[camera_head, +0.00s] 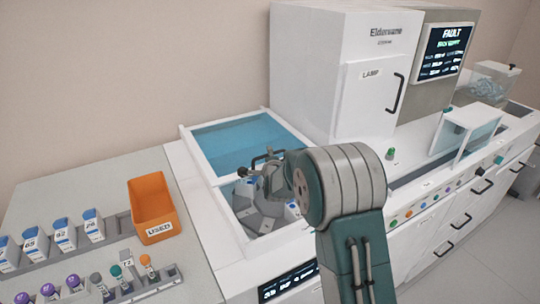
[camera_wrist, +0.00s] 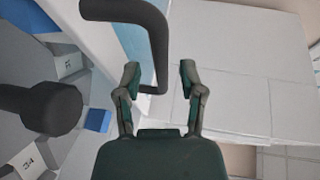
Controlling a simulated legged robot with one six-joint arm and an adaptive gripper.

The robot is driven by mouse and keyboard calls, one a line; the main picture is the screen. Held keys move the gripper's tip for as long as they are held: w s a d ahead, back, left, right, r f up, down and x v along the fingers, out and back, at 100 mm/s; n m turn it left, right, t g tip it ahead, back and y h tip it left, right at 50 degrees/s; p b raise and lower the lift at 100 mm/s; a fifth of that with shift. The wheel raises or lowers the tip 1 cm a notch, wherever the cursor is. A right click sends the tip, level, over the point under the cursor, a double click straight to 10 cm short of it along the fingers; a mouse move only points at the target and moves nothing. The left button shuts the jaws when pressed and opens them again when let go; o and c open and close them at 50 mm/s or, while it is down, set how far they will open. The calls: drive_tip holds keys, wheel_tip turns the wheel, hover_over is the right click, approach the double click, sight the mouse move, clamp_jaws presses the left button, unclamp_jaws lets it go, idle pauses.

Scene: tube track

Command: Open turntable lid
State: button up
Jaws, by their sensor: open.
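The turntable (camera_head: 262,222) sits in a white-framed well in the bench, its grey segments and blue-marked blocks partly hidden by my arm. A blue see-through lid pane (camera_head: 250,139) covers the back part of the well; the front part shows uncovered. A dark bent handle (camera_wrist: 158,45) shows in the wrist view, its straight part appearing between my fingertips. My gripper (camera_wrist: 160,68) is open around or just behind that bar; contact cannot be told. In the head view my gripper (camera_head: 262,165) is over the well near the lid's front edge.
A dark knob (camera_wrist: 50,108) stands above the turntable. A white LAMP cabinet (camera_head: 365,100) rises behind and right. An orange USED bin (camera_head: 152,205) and tube racks (camera_head: 140,286) stand on the left bench. A screen (camera_head: 444,52) reads FAULT.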

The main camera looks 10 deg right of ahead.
sight(263, 148)
drive_tip(key=shift+w+f, duration=0.15)
drive_tip(key=shift+w, duration=0.55)
clamp_jaws()
drive_tip(key=shift+w+a+f, duration=0.1)
drive_tip(key=shift+w+a, duration=0.15)
drive_tip(key=shift+w, duration=0.5)
drive_tip(key=shift+w+a, duration=0.25)
drive_tip(key=shift+w, duration=0.45)
drive_tip(key=shift+w+a+f, duration=0.1)
drive_tip(key=shift+w+a, duration=0.15)
drive_tip(key=shift+w, duration=0.5)
unclamp_jaws()
drive_tip(key=shift+r, duration=0.1)
